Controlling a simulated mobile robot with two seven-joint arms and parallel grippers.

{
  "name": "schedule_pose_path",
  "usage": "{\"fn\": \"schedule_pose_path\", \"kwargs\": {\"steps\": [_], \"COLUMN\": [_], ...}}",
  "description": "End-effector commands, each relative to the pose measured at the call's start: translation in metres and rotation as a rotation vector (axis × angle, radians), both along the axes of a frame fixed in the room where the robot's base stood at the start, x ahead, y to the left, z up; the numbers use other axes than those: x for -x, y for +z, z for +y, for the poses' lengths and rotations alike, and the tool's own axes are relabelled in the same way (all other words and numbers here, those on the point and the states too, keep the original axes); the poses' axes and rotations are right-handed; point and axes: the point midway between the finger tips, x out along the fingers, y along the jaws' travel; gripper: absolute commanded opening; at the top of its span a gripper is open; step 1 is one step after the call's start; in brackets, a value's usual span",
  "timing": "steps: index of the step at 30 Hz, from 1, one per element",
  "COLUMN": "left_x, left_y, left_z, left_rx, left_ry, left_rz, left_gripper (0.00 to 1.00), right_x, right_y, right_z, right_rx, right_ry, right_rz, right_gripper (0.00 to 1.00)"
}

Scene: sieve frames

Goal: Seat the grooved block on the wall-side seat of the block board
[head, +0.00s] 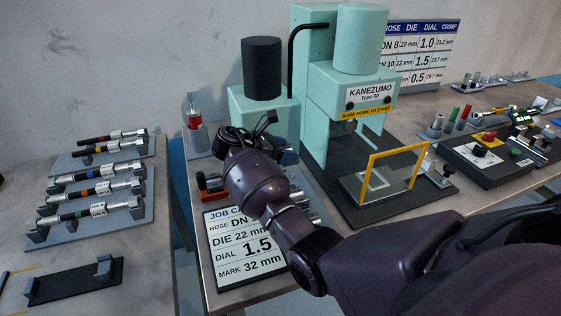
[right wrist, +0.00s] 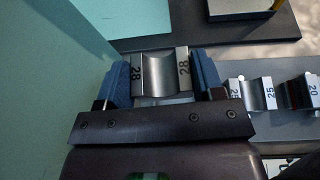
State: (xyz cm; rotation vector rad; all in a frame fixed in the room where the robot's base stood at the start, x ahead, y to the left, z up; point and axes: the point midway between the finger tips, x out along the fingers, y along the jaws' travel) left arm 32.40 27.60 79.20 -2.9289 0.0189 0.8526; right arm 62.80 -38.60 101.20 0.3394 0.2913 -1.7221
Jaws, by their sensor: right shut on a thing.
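The grooved block (right wrist: 163,76), a grey piece with a curved hollow and "28" on both shoulders, is between the blue fingers of my right gripper (right wrist: 162,88) in the right wrist view. The gripper is shut on it. The grey block board (right wrist: 275,128) runs under and to the right of it, with blocks marked 25 (right wrist: 258,94) and 20 (right wrist: 308,92) in a row. Whether the held block touches the board cannot be told; its underside is hidden. In the head view my right wrist covers the held block and most of the board. My left gripper is not in view.
The green press (head: 345,85) stands just behind and right of my right arm, with a yellow guard frame (head: 372,160) in front. A dark cylinder on a green housing (head: 262,75) is close by. A job card (head: 240,250) lies at the bench front. A hose rack (head: 100,200) is left.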

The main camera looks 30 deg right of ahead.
Motion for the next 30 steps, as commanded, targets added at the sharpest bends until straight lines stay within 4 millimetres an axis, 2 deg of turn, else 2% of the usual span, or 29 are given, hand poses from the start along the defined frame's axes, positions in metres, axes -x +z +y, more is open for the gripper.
{"fn": "schedule_pose_path", "kwargs": {"steps": [3,6,20,28,30], "left_x": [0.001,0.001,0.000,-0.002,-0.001], "left_y": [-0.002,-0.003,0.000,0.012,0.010], "left_z": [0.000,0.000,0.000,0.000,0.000], "left_rx": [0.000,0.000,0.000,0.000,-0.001], "left_ry": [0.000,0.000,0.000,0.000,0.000], "left_rz": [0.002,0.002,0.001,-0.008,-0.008], "left_gripper": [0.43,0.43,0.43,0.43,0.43], "right_x": [0.003,0.005,0.005,0.005,0.005], "right_y": [-0.014,-0.020,-0.019,-0.018,-0.025], "right_z": [0.010,0.013,0.014,0.016,0.016], "right_rx": [0.001,0.002,0.002,-0.002,-0.002], "right_ry": [-0.042,-0.058,-0.060,-0.059,-0.059], "right_rz": [-0.002,-0.005,-0.006,-0.004,-0.003], "right_gripper": [0.20,0.20,0.20,0.20,0.20]}}
